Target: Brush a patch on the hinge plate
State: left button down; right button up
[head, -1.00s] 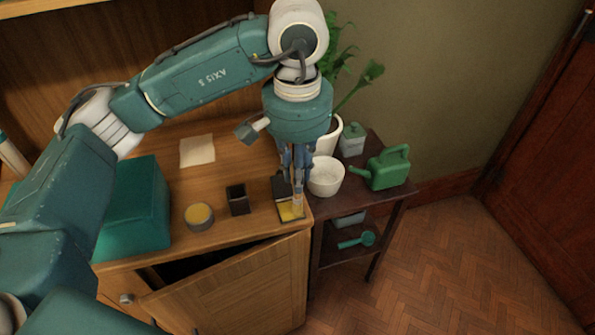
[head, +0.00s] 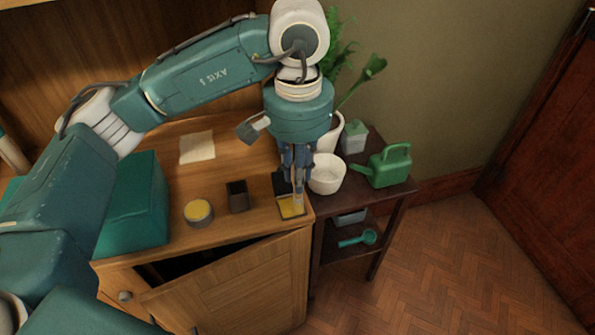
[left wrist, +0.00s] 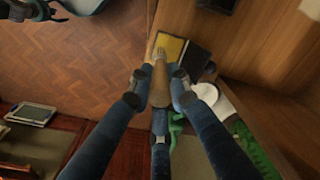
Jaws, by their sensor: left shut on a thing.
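The hinge plate lies flat at the front right corner of the wooden cabinet top, with a dark half (head: 280,183) and a yellow patch (head: 288,210). The yellow patch (left wrist: 172,44) and dark half (left wrist: 197,57) also show in the left wrist view. My left gripper (head: 297,172) points down over the plate, shut on a brush (head: 299,196). In the left wrist view the brush (left wrist: 160,82) sits between the fingers, its tip over the yellow patch. Whether the bristles touch is hard to tell. A round tin with yellow content (head: 199,213) stands to the left.
A dark open holder (head: 237,196) stands between tin and plate. A teal box (head: 135,205) is at left, a paper sheet (head: 197,148) behind. The cabinet door (head: 235,285) hangs ajar.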

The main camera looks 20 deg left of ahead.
pick_arm(q)
jog(key=c, duration=2.2)
grip_release()
grip_shut()
jog(key=shift+r, duration=0.1)
pick_arm(e)
jog(key=shift+c, duration=0.2)
pick_arm(q)
jog(key=shift+r+p, duration=0.55)
jog(key=shift+r, duration=0.45)
pick_arm(e)
jog(key=shift+s+r, duration=0.1)
jog(key=shift+r, duration=0.4)
jog(key=c, duration=0.4)
pick_arm(q)
jog(key=shift+r+p, duration=0.4)
jog(key=shift+r, duration=0.5)
pick_arm(e)
jog(key=shift+o, duration=0.2)
jog(key=shift+w+a+r, duration=0.4)
jog(key=shift+w+a, duration=0.05)
jog(key=shift+a, duration=0.05)
jog(key=shift+d, duration=0.2)
